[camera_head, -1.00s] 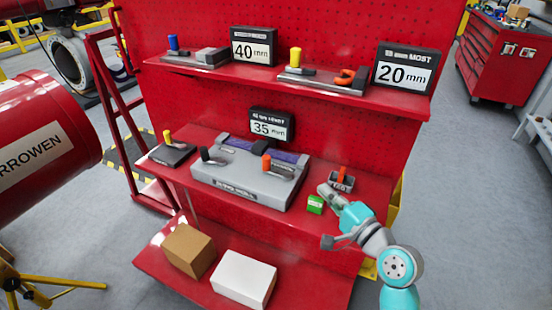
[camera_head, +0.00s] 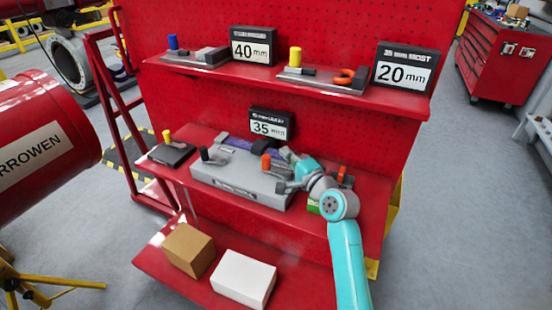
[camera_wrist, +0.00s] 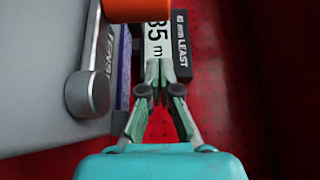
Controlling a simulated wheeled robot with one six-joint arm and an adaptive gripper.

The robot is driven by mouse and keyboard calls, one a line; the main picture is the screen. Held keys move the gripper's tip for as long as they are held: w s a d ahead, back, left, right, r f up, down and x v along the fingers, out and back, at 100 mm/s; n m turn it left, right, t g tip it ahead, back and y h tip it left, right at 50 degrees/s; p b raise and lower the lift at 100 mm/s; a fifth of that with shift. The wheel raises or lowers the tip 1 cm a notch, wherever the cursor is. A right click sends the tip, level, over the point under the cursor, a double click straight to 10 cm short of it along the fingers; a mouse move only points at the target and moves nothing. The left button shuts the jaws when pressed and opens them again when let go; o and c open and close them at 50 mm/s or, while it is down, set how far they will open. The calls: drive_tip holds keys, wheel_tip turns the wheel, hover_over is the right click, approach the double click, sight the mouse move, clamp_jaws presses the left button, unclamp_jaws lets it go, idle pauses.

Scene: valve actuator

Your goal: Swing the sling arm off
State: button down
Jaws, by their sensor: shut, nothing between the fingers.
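A grey case (camera_head: 236,184) with a purple-blue strip (camera_head: 240,143) lies on the middle shelf. It carries a lever with an orange knob (camera_head: 266,163) and one with a black knob (camera_head: 205,155). I cannot tell which part is the sling arm. In the wrist view a grey arm with a rounded end (camera_wrist: 88,92) lies along the case at left, and the orange knob (camera_wrist: 137,8) is at the top. My gripper (camera_wrist: 160,72) is shut and empty, right of the case's edge. In the head view my gripper (camera_head: 288,157) is just right of the orange knob; contact is unclear.
A 35 mm sign (camera_head: 272,126) stands behind the case and close ahead of my fingertips. The upper shelf (camera_head: 300,90) overhangs behind. Boxes (camera_head: 243,279) lie below.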

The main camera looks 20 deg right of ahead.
drive_tip(key=shift+w+a, duration=0.15)
drive_tip(key=shift+w, duration=0.6)
drive_tip(key=shift+s+a, duration=0.3)
drive_tip(key=shift+a, duration=0.2)
drive_tip(key=shift+s+a, duration=0.25)
drive_tip(key=shift+a, duration=0.2)
drive_tip(key=shift+s+a, duration=0.5)
drive_tip(key=shift+a, duration=0.25)
